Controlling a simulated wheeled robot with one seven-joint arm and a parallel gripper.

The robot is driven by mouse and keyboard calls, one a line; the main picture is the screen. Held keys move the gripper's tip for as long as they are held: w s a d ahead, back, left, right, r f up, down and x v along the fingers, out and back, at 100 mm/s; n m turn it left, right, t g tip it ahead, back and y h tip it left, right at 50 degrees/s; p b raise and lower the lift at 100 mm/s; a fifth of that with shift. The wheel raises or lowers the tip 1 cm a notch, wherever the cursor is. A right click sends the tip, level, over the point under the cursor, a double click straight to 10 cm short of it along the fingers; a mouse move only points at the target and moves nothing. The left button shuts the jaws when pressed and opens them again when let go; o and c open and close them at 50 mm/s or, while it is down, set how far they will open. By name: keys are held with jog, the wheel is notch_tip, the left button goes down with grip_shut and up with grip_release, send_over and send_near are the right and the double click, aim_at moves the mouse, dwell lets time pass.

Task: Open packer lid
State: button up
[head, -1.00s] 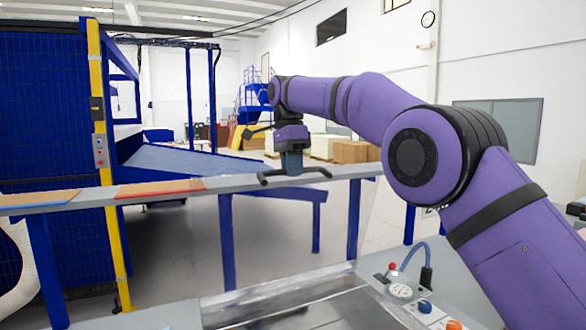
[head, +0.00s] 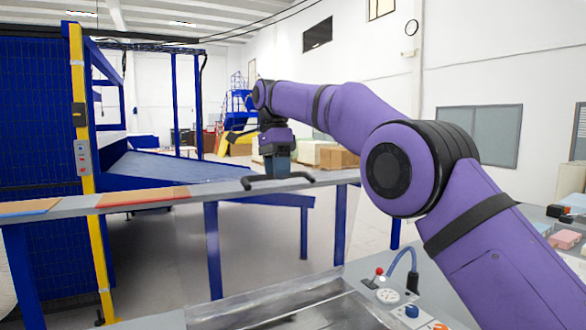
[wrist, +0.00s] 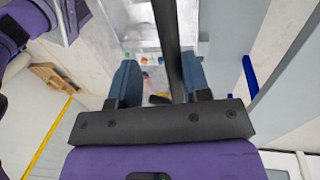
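The packer is the grey metal machine at the bottom of the head view, with an open-looking metal-rimmed top (head: 300,305). A dark bar-shaped handle with bent ends (head: 298,177) is up at about the height of the grey rail behind. A faint clear panel seems to hang below it, but its edges are hard to make out. My gripper (head: 278,172) points down at the middle of this handle. In the wrist view a dark bar (wrist: 168,40) runs between my blue fingers (wrist: 160,88), close to the right finger, with a gap to the left one.
A control panel with a red-knobbed lever (head: 378,272), gauge and blue hose is right of the packer top. A grey rail (head: 235,190) with coloured boards crosses behind. A yellow post (head: 88,180) and blue fence stand left. Pink and blue blocks (head: 565,238) are at the right.

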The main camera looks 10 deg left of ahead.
jog(key=s+d+r, duration=0.2)
jog(key=s+d, duration=0.1)
jog(key=s, duration=0.4)
jog(key=s+d+r, duration=0.1)
jog(key=s+d, duration=0.2)
jog(key=s, duration=0.4)
jog(key=shift+s+d+r, duration=0.25)
jog(key=shift+s+r, duration=0.1)
dwell(0.3)
jog(key=shift+d, duration=0.1)
dwell(1.2)
jog(key=s+d+n+t+y, duration=0.1)
jog(key=s+d+n, duration=0.2)
jog(key=d, duration=0.8)
jog(key=s+d+n+t+y, duration=0.15)
jog(key=s+d, duration=0.25)
jog(key=d, duration=0.6)
jog(key=s+d+f+n+t+h, duration=0.1)
jog(key=s+d+f+n+t, duration=0.3)
jog(key=s+d+f, duration=0.8)
jog(key=s+d+n, duration=0.2)
jog(key=s+d, duration=0.1)
jog(key=shift+s+n+t, duration=0.35)
jog(key=shift+s, duration=0.05)
jog(key=shift+d, duration=0.15)
